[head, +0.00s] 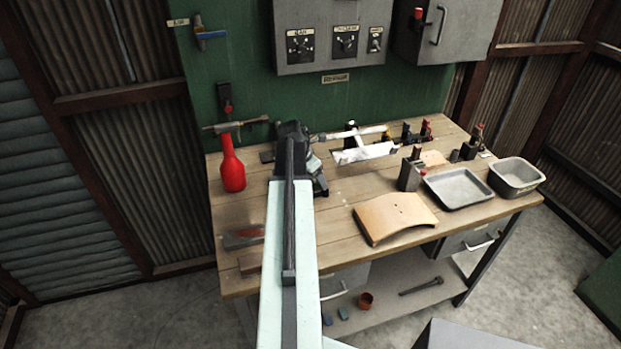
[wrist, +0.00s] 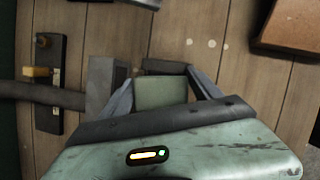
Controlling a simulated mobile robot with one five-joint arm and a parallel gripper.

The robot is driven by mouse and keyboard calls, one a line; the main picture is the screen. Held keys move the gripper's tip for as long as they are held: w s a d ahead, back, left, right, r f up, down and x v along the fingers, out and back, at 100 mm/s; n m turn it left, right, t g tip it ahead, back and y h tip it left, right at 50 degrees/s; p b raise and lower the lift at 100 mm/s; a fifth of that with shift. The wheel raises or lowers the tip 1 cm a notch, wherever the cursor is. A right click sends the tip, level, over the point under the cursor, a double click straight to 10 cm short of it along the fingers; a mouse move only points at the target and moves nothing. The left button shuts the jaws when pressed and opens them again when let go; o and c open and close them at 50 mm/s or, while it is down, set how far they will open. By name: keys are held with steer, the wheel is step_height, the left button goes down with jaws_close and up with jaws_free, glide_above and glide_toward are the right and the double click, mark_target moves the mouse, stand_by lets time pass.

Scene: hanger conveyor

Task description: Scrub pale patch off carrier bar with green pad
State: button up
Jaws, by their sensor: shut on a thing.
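My gripper (wrist: 160,90) is shut on a dull green pad (wrist: 161,92), held between its two grey fingers in the wrist view. In the head view the end of my arm is over the left part of the bench, and the pad is hidden there. A dark bar (wrist: 38,95) runs in from the left of the wrist view towards a grey block (wrist: 100,84) beside the left finger. In the head view a pale rod (head: 350,133) and a whitish metal piece (head: 366,152) are right of my gripper. I cannot tell which is the carrier bar, nor make out the patch.
A red bottle (head: 232,165) stands at the bench's left. A curved tan board (head: 394,217), a grey tray (head: 458,187) and a deeper metal pan (head: 517,177) occupy the right. Several small upright fixtures stand at the back. Bare planks (head: 335,208) lie between my arm and the board.

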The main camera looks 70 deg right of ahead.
steer(key=shift+s+d, duration=0.1)
steer(key=shift+s, duration=0.25)
step_height(320, 180, up, 6)
steer(key=p, duration=0.6)
steer(key=shift+w, duration=0.1)
step_height(320, 180, up, 3)
steer(key=p, duration=0.3)
steer(key=shift+r, duration=0.1)
steer(key=shift+f, duration=0.2)
